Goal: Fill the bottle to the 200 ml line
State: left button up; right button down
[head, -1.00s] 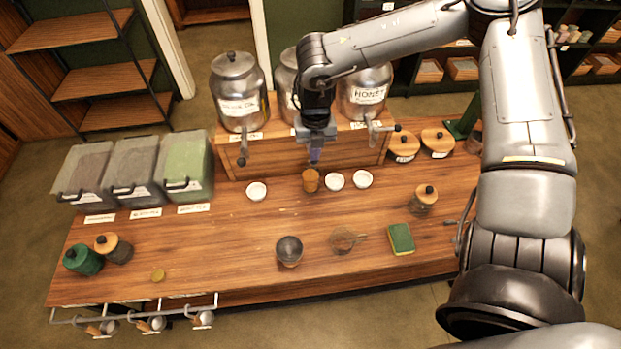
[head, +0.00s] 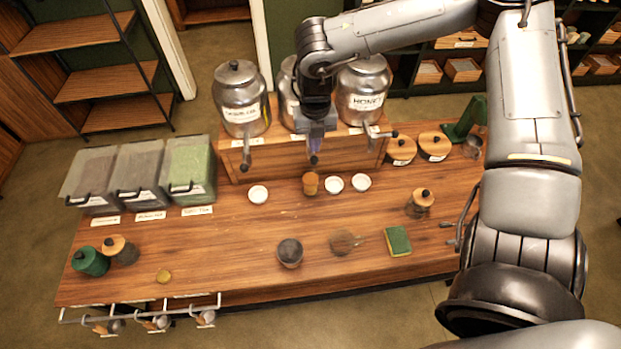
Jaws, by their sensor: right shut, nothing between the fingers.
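A small amber-orange bottle (head: 310,186) stands upright on the table in front of the middle metal dispenser (head: 287,95). Its 200 ml line and fill level are too small to make out. My right gripper (head: 314,156) is shut and empty, pointing down just above and behind the bottle in the picture, in front of the middle dispenser. The gripper and wrist hide that dispenser's tap and part of its body. Whether the gripper touches the tap cannot be told. My left gripper is not in view.
Dispensers stand left (head: 240,105) and right, labelled HONEY (head: 362,90), on a wooden stand (head: 262,160). Small white dishes (head: 258,194) flank the bottle. Lidded bins (head: 190,170) stand at left. A dark cup (head: 289,253) and a green-yellow sponge (head: 397,241) are in front. The middle table is mostly clear.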

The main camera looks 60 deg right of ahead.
jog(key=shift+r, duration=0.35)
notch_tip(320, 180, up, 5)
jog(key=p, duration=0.3)
dwell(0.5)
